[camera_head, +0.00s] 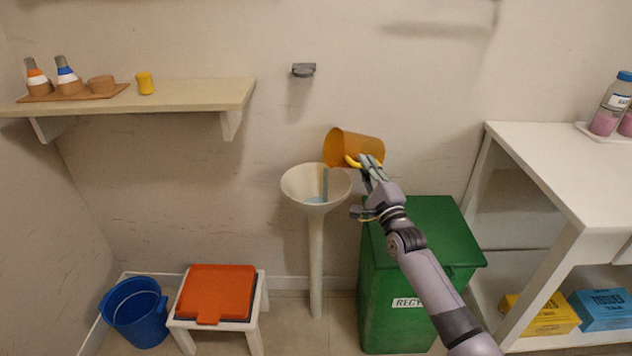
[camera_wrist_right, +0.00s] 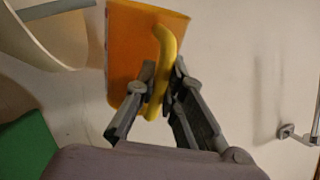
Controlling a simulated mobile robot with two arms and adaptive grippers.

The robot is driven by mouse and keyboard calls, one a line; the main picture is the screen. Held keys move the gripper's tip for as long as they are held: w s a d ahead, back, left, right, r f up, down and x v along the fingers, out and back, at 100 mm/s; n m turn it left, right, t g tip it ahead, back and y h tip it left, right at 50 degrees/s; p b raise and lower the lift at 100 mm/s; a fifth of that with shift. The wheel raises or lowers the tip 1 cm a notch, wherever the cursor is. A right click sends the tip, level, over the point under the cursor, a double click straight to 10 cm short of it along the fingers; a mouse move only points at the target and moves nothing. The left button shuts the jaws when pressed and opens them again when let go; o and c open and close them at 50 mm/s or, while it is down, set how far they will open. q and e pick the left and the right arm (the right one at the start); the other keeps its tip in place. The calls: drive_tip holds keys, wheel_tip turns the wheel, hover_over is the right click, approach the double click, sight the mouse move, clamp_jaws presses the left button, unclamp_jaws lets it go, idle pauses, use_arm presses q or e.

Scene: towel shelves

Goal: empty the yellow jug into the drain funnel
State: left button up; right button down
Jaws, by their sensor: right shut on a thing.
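The yellow jug (camera_head: 357,146) is tipped on its side above the drain funnel (camera_head: 290,184), with its mouth to the left. A grey-blue stream (camera_head: 325,181) falls from its lip into the funnel's bowl, where some bluish liquid (camera_head: 316,200) shows. My right gripper (camera_head: 366,166) is shut on the jug's yellow handle. In the right wrist view the fingers (camera_wrist_right: 158,88) close on the handle (camera_wrist_right: 165,50), beside the orange-yellow jug body (camera_wrist_right: 128,50). The funnel (camera_wrist_right: 40,40) shows there at upper left. The inside of the jug is hidden. My left gripper is not in view.
A green recycling bin (camera_head: 400,285) stands below my right arm. An orange-topped stool (camera_head: 215,290) and a blue bucket (camera_head: 135,312) are on the floor at left. A wall shelf (camera_head: 190,95) is at upper left. A white table (camera_head: 560,165) stands at right.

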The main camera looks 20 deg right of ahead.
drive_tip(key=shift+a+r+n, duration=0.1)
drive_tip(key=shift+r+n, duration=0.1)
drive_tip(key=shift+n, duration=0.1)
drive_tip(key=shift+s+a+f+n+y, duration=0.1)
drive_tip(key=shift+a+f+n+y, duration=0.15)
drive_tip(key=shift+a+n, duration=0.3)
drive_tip(key=shift+a+f+n+y, duration=0.1)
drive_tip(key=shift+a+n+y, duration=0.15)
drive_tip(key=shift+a+n, duration=0.3)
drive_tip(key=shift+a+r+n+y+p, duration=0.15)
drive_tip(key=shift+r+n+y+p, duration=0.15)
drive_tip(key=shift+n, duration=0.25)
drive_tip(key=shift+a+r+n+y+p, duration=0.15)
drive_tip(key=shift+n+p, duration=0.2)
drive_tip(key=shift+n, duration=0.2)
idle(0.7)
